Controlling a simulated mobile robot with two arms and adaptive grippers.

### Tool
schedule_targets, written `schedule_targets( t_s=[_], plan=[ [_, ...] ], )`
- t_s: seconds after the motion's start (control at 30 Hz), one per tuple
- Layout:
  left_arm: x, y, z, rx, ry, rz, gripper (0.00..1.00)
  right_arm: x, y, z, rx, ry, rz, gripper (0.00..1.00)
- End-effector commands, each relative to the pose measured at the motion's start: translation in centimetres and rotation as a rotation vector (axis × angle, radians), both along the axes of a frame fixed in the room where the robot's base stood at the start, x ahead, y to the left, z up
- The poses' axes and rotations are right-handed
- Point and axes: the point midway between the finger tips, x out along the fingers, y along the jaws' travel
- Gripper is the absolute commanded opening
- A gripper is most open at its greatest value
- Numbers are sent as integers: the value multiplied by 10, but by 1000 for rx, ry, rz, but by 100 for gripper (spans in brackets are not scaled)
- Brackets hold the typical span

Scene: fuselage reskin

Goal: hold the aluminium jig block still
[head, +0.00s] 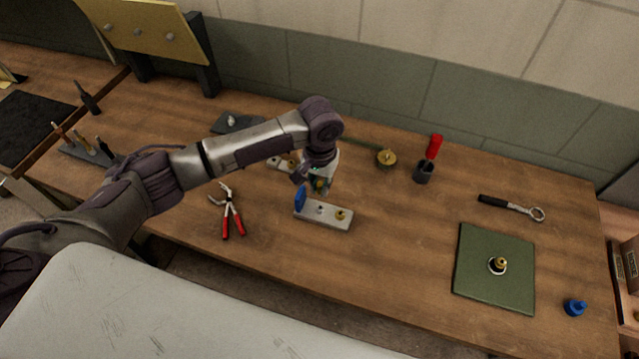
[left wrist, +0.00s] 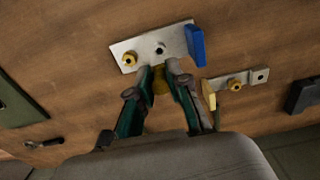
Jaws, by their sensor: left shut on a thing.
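The aluminium jig block (head: 331,219) is a pale bar lying on the bench in the middle of the head view. It has a blue upright piece at one end, a small dark-centred boss in the middle and a brass bushing near the other end. In the left wrist view the block (left wrist: 143,50) is just beyond my fingertips. My left gripper (left wrist: 161,70) is shut at the block's long edge, with an ochre piece between its fingers; how that piece joins the block is hidden. In the head view the left gripper (head: 320,187) is at the block's back edge. My right gripper is not in view.
Red-handled pliers (head: 231,212) lie left of the block. Behind it are a smaller metal plate (left wrist: 250,78), a brass disc (head: 386,157) and a dark cup (head: 423,172). A green mat (head: 470,272) and a ratchet (head: 511,207) lie right. Bench between block and mat is clear.

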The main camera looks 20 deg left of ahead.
Motion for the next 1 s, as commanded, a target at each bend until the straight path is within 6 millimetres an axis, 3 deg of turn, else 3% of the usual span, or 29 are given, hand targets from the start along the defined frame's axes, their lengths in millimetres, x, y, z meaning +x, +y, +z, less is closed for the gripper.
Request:
schedule_targets(
  t_s=[0.3,0.7,1.0],
  plan=[
    [-1,0,3,1,2,0,0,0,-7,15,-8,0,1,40],
    [-1,0,-39,0,1,0,0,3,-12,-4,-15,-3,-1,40],
    [0,0,-50,1,-1,0,0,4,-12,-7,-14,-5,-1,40]
  ],
)
